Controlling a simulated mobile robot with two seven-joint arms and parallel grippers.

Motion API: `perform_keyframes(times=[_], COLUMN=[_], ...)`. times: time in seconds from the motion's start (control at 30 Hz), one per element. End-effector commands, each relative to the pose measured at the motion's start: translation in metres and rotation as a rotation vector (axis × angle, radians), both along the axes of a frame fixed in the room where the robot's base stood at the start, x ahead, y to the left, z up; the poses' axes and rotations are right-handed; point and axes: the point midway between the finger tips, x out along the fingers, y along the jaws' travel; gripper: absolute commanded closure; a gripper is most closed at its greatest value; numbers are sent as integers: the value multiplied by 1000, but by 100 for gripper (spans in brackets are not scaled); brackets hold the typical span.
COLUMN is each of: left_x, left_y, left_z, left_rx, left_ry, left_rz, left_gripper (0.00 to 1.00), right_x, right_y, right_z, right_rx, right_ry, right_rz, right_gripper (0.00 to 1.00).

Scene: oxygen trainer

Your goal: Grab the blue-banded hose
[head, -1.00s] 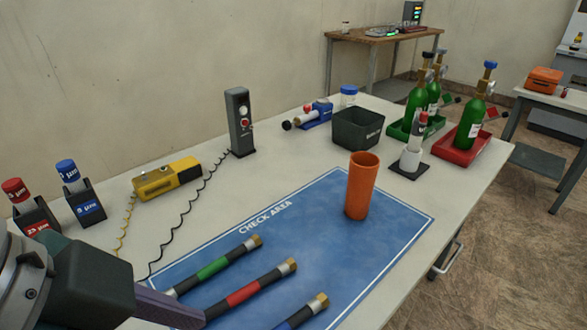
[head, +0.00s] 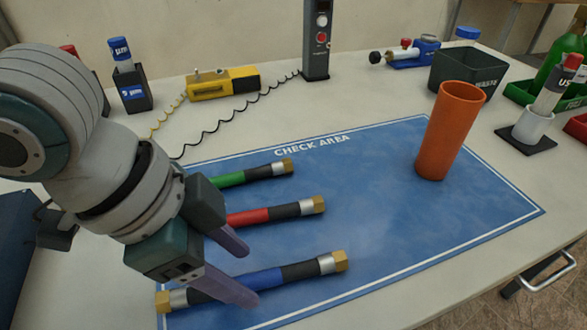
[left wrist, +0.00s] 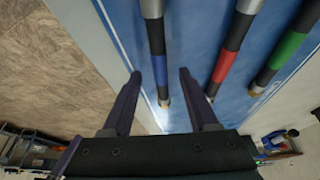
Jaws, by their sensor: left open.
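The blue-banded hose (head: 264,280) is black with a blue band and brass ends. It lies on the blue check-area mat (head: 390,200), nearest the front edge. My left gripper (head: 247,274) is open and empty over the hose, its purple fingers pointing down toward it. One finger hides part of the hose. In the left wrist view the hose (left wrist: 160,68) runs between the two open fingers (left wrist: 158,76); I cannot tell how far below them it lies. My right gripper is not in view.
The red-banded hose (head: 248,216) and green-banded hose (head: 230,179) lie behind on the mat. An orange cup (head: 450,130) stands at the mat's right. A yellow device (head: 222,83), a dark upright unit (head: 316,50) and a waste bin (head: 466,74) stand farther back. The mat's middle is clear.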

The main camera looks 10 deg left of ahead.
Motion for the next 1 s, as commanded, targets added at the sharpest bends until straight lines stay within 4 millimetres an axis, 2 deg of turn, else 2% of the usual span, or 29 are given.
perform_keyframes(times=[0.03,0.13,0.4,0.93,1.0], left_x=[2,3,4,4,4], left_y=[-3,-7,-8,-8,-8], left_z=[-10,-19,-22,-21,-21], left_rx=[-1,-1,-1,-1,-1], left_ry=[0,0,-1,0,0], left_rz=[0,0,-1,0,0], left_gripper=[41,41,41,99,100], right_x=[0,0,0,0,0], right_y=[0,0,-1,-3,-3], right_z=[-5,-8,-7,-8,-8], right_rx=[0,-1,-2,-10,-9], right_ry=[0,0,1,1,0], right_rz=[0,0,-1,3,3], right_gripper=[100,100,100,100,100])
